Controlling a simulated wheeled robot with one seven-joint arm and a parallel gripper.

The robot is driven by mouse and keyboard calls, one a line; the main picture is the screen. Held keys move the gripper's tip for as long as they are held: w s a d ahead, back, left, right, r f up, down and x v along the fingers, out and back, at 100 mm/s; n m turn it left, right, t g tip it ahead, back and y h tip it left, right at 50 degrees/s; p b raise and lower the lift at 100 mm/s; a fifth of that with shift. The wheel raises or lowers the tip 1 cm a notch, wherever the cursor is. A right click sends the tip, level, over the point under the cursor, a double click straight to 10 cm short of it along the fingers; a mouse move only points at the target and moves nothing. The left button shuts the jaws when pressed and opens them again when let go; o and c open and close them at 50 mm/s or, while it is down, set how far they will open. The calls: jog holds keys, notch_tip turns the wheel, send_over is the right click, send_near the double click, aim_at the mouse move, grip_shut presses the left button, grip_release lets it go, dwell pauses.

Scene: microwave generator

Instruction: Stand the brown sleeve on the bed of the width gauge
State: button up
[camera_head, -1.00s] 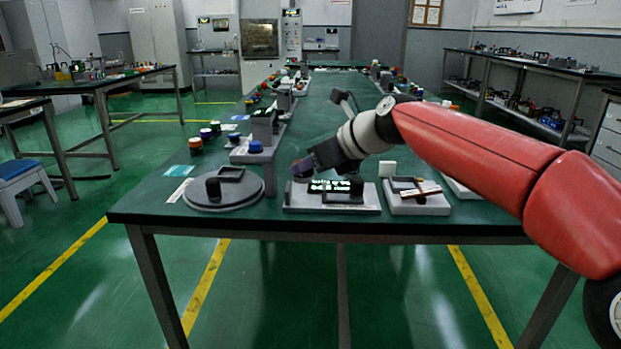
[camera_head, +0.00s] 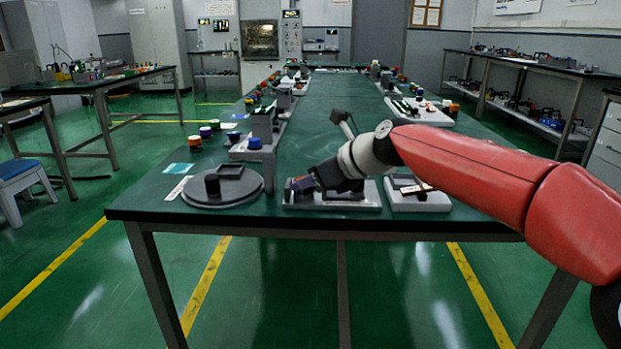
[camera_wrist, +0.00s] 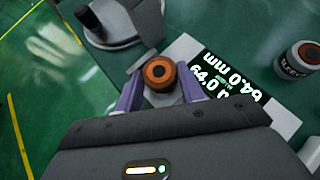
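The brown sleeve (camera_wrist: 158,73), a short dark cylinder with an orange-brown ring on top, is between the purple fingers of my gripper (camera_wrist: 160,80) in the wrist view. The fingers close on it from both sides. The width gauge is a pale plate (camera_wrist: 285,117) with a lit display (camera_wrist: 225,84) reading 64.0 mm, upside down in this view. In the head view, my gripper (camera_head: 302,186) is low over the left end of the gauge plate (camera_head: 365,203). My arm hides the display there. I cannot tell whether the sleeve's underside touches the bed.
A round grey turntable (camera_head: 240,196) with a dark post (camera_head: 212,185) stands left of the gauge. A pale fixture (camera_head: 420,203) stands to its right. A banded cylinder (camera_wrist: 299,58) stands beyond the display in the wrist view. The table's front edge is close by.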

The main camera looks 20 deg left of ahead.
jog(key=o, duration=0.4)
jog(key=shift+o, duration=0.2)
jog(key=shift+s, duration=0.1)
jog(key=shift+a+r, duration=0.1)
jog(key=shift+r, duration=0.15)
jog(key=r+v, duration=0.1)
jog(key=v, duration=1.2)
jog(key=s+d+f+n+h, duration=0.2)
jog(key=s+f+n+h, duration=0.15)
jog(key=f, duration=0.35)
jog(key=s+d+f+n+h, duration=0.3)
jog(key=f+n, duration=0.2)
jog(key=f, duration=0.1)
jog(key=s+d+f+n+h, duration=0.2)
jog(key=s+d+f+n, duration=0.3)
jog(key=s+d+n, duration=0.2)
jog(key=s+d+f+n+t+h, duration=0.1)
jog(key=s+d+f+n, duration=0.4)
jog(key=s+d, duration=0.5)
jog(key=shift+d+f+n+t+h+b, duration=0.25)
jog(key=shift+d+n+h, duration=0.2)
jog(key=shift+d+n, duration=0.45)
